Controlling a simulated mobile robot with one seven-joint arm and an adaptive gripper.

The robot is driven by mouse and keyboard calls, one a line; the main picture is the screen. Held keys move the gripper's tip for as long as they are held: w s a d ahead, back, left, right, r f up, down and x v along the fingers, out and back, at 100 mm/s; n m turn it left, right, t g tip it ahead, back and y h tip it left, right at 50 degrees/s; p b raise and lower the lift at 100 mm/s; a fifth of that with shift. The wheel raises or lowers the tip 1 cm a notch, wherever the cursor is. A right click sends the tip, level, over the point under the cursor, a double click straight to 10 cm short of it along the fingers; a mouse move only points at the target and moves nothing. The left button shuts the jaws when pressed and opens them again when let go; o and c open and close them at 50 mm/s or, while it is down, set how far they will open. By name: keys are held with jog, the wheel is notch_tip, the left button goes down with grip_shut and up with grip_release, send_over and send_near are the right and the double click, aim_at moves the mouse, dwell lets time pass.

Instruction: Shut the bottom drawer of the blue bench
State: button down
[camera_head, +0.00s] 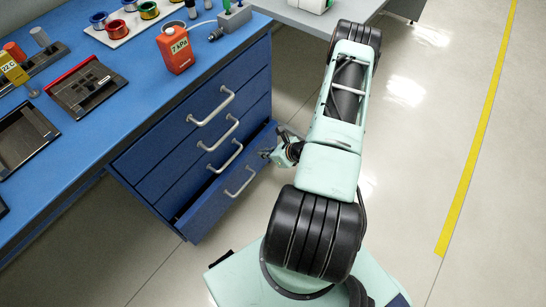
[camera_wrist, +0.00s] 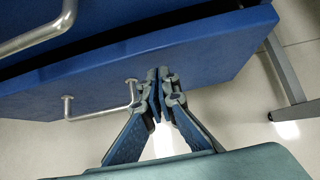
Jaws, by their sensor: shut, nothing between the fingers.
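The blue bench (camera_head: 130,85) has a stack of blue drawers with silver bar handles. The bottom drawer (camera_head: 208,211) stands partly out, its front forward of the drawers above and a dark gap at its top edge. Its front panel fills much of the wrist view (camera_wrist: 205,67), with its bar handle (camera_wrist: 98,114) at left. My gripper (camera_head: 270,153) is at the right part of that drawer's front. In the wrist view my gripper (camera_wrist: 164,78) is shut and empty, just right of the handle's right end. I cannot tell whether its tips touch the panel.
An orange bottle (camera_head: 175,50), spools (camera_head: 149,10) on a white tray and dark trays (camera_head: 85,87) are on the benchtop. A grey table (camera_head: 345,14) stands behind. The floor (camera_head: 430,130) at right is open, with a yellow line (camera_head: 478,130).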

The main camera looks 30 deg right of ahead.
aim_at(249, 145)
jog(key=shift+w+a, duration=0.3)
jog(key=shift+w, duration=0.5)
jog(key=shift+w, duration=0.1)
jog(key=w, duration=0.1)
jog(key=w+a+b, duration=0.1)
jog(key=w, duration=0.2)
jog(key=shift+w+a+f+b, duration=0.1)
jog(key=shift+w+a+b, duration=0.1)
jog(key=shift+a+b, duration=0.2)
jog(key=shift+w+r, duration=0.2)
jog(key=shift+w, duration=0.1)
